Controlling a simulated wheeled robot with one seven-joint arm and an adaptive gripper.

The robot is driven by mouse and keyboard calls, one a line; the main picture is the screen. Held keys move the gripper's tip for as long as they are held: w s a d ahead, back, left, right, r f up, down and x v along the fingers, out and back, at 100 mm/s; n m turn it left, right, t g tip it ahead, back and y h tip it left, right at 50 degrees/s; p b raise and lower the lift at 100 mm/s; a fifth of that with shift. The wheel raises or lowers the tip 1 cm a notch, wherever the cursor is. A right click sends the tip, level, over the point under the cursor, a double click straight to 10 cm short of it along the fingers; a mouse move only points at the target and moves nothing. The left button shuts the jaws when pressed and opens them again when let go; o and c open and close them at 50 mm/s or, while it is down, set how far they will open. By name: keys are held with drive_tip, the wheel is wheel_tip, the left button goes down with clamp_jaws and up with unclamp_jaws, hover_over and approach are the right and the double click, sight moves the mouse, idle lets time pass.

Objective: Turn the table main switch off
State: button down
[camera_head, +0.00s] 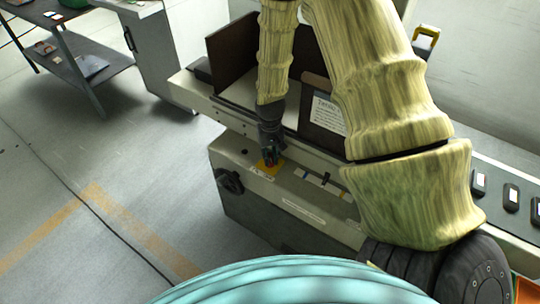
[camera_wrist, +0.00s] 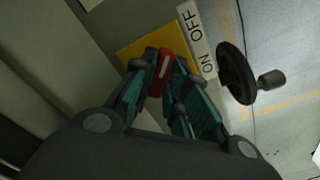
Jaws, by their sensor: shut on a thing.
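The main switch is a red handle (camera_wrist: 164,66) on a yellow plate (camera_wrist: 142,50), next to a white label (camera_wrist: 197,42) reading OFF and ON. In the wrist view the handle's white stripe lies nearer the ON side than straight at OFF, but its exact setting is hard to tell. My gripper (camera_wrist: 164,80) is closed around the red handle, with a finger on each side. In the head view my gripper (camera_head: 270,155) reaches down to the yellow plate (camera_head: 268,167) on the machine's front ledge and hides most of the switch.
A black handwheel (camera_wrist: 236,73) with a crank knob stands beside the label; it also shows in the head view (camera_head: 229,181). A brown board with a paper notice (camera_head: 327,112) stands behind my gripper. Open floor (camera_head: 130,180) lies to the left.

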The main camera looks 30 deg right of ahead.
sight(270, 157)
drive_tip(key=c, duration=1.4)
unclamp_jaws()
drive_tip(key=shift+r, duration=6)
